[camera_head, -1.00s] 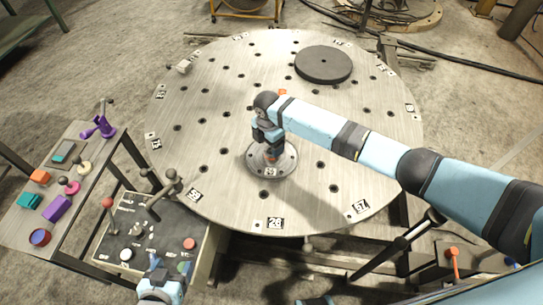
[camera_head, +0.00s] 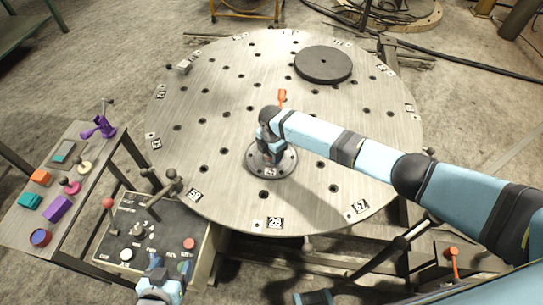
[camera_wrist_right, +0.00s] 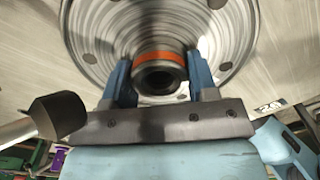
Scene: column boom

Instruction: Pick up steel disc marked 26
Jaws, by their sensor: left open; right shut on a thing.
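A round steel disc (camera_head: 287,165) with holes around its rim lies flat near the front middle of the big round table; its small tag is too small to read surely. My right gripper (camera_head: 271,154) reaches down over its centre. In the right wrist view, the right gripper (camera_wrist_right: 160,82) has its blue fingers on both sides of a round dark knob with an orange band (camera_wrist_right: 159,58), shut on it. The disc (camera_wrist_right: 100,35) spreads beneath, apparently resting on the table. My left gripper (camera_head: 156,277) is open and empty at the bottom, by the control box.
The round steel table (camera_head: 225,120) has holes and edge tags. A dark disc (camera_head: 323,65) lies at its back right. An orange-topped item (camera_head: 282,96) stands behind my right wrist. The control box (camera_head: 140,240) has knobs and levers. A side table (camera_head: 85,185) holds coloured parts.

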